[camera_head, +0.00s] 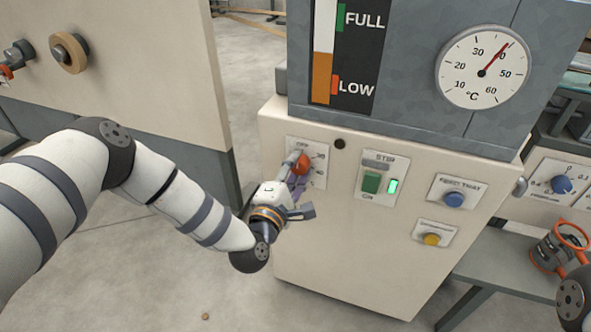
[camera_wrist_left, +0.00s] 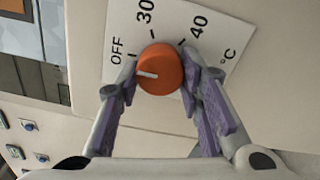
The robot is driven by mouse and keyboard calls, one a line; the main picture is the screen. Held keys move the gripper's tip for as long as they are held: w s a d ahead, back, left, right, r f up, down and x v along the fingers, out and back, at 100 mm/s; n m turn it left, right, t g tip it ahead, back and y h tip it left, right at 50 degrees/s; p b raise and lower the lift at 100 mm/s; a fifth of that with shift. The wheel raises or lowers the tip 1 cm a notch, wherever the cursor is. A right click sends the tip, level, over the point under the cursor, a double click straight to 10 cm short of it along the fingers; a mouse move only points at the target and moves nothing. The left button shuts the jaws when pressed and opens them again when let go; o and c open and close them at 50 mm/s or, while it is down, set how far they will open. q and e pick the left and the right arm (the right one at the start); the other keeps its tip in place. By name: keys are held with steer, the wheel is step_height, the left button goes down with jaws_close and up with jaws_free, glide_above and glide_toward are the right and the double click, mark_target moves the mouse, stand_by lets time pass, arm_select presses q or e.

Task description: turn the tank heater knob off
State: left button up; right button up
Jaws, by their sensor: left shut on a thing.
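The tank heater knob (camera_head: 301,163) is a round orange knob on a white dial plate (camera_head: 320,176) on the front of the cream cabinet. In the left wrist view the knob (camera_wrist_left: 165,66) has a white pointer line directed to the left, close to the OFF mark; the 30 and 40 marks lie above and to the right. My left gripper (camera_wrist_left: 160,77) is shut on the knob, a purple-padded finger on each side. It also shows in the head view (camera_head: 299,178). My right arm shows only at the right edge; its jaws cannot be made out.
Right of the dial are a green STIR switch (camera_head: 371,182), a blue button (camera_head: 454,199) and a yellow button (camera_head: 431,239). Above is a grey tank (camera_head: 420,115) with a level gauge and a thermometer (camera_head: 483,67). The floor in front is mostly clear.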

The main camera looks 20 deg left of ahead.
arm_select(q)
steer(key=shift+d, duration=0.1)
stand_by(0.3)
steer(key=o, duration=1.2)
steer(key=shift+c, duration=0.2)
steer(key=s, duration=1.2)
steer(key=shift+a, duration=0.25)
